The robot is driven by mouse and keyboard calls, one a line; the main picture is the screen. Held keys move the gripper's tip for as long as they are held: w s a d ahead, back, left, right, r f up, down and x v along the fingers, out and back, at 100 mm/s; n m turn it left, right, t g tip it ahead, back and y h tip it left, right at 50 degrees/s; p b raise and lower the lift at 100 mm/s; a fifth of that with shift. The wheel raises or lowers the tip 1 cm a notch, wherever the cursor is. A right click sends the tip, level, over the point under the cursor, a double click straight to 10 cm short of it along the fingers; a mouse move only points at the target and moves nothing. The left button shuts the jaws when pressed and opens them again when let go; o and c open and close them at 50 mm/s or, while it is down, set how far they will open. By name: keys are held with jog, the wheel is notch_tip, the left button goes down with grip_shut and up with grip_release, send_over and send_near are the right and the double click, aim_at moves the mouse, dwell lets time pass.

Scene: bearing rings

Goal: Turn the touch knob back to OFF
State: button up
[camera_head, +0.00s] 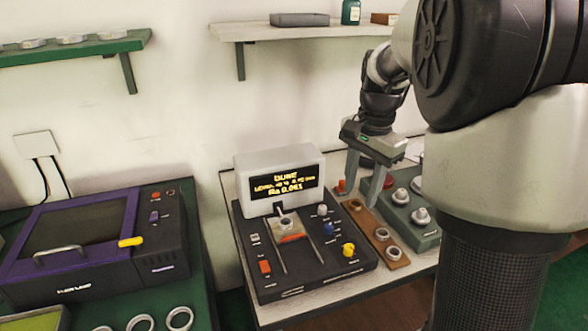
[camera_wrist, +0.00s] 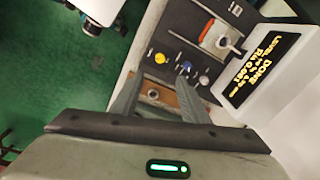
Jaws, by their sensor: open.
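The dark measuring device (camera_head: 300,285) stands on the light bench, with a lit display (camera_head: 284,184) reading "DONE" and "Ra 0.061". Its panel has a grey knob (camera_head: 322,210), a blue knob (camera_head: 329,228) and a yellow knob (camera_head: 348,250). Their labels are too small to read, so I cannot tell which is the touch knob or its setting. A metal ring (camera_head: 285,222) sits in the device's middle fixture under the probe. My gripper (camera_head: 358,198) is open and empty, pointing down right of the knobs. In the wrist view the blue knob (camera_wrist: 186,67) and yellow knob (camera_wrist: 160,58) lie beyond the fingertips.
A brown strip (camera_head: 365,222) with several rings lies right of the device, beside a green-grey unit (camera_head: 424,239) with pale knobs. A purple-framed machine (camera_head: 75,235) stands on the green bench at left, with loose rings (camera_head: 180,318) in front. Shelves hang above.

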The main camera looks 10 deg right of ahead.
aim_at(349, 247)
jog(key=shift+m, duration=0.4)
jog(key=f+b, duration=0.1)
jog(key=f, duration=0.5)
jog(key=w+f+b, duration=0.1)
jog(key=f, duration=0.6)
jog(key=w+f+b, duration=0.1)
jog(key=f, duration=0.5)
jog(key=shift+d+f, duration=0.1)
jog(key=shift+f, duration=0.2)
grip_shut()
